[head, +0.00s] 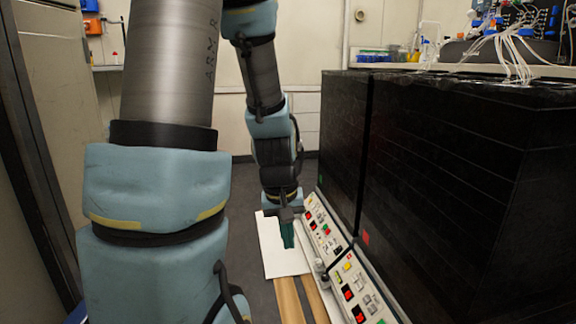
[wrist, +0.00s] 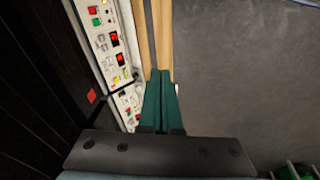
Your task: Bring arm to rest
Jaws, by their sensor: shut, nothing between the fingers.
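My arm with blue and grey links reaches forward and down in the head view. My gripper (head: 287,234) hangs at its end, pointing down, with green fingers close together. In the wrist view my gripper (wrist: 160,78) also has its green fingers together, with nothing seen between them. It is above the floor beside the control panels of the black bioreactors, to their left in the head view.
Two large black bioreactor cabinets (head: 450,180) stand on the right, with control panels (head: 345,270) of buttons and red displays along their base. A white board (head: 285,250) and wooden strips (head: 290,300) lie below my gripper. A tall cabinet (head: 45,80) stands left.

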